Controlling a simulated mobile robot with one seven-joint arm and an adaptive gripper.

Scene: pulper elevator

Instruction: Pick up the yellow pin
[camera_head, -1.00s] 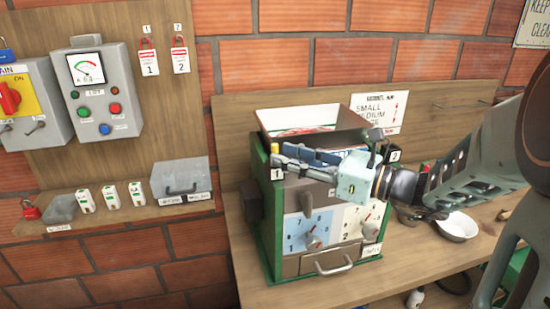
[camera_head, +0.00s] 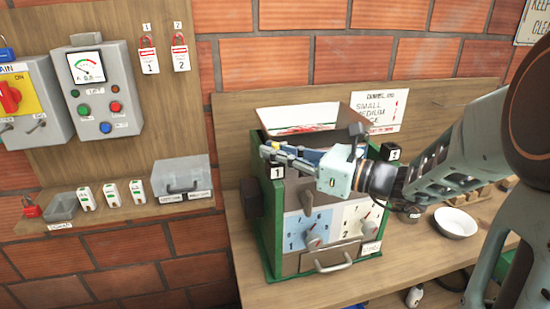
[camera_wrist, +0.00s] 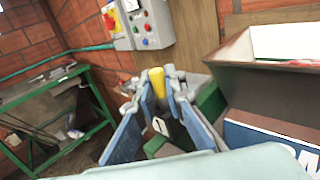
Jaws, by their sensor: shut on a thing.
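The yellow pin (camera_wrist: 157,82) stands roughly upright between my fingertips in the wrist view. In the head view only a small yellow bit of the pin (camera_head: 276,145) shows, at the front left top corner of the green and grey machine (camera_head: 274,236), above the black tag marked 1 (camera_head: 277,172). My gripper (camera_head: 268,153) reaches over the machine's top from the right and is shut on the pin. The wrist view shows my gripper (camera_wrist: 158,90) with one finger on each side of it. The pin's lower end is hidden, so I cannot tell whether it is clear of its seat.
An open hopper (camera_head: 300,119) stands on the machine just behind my gripper. A tag marked 2 (camera_head: 391,151) is at its right corner. A white bowl (camera_head: 456,223) is on the wooden bench at right. A control box (camera_head: 104,92) and a shelf (camera_head: 120,215) are at left.

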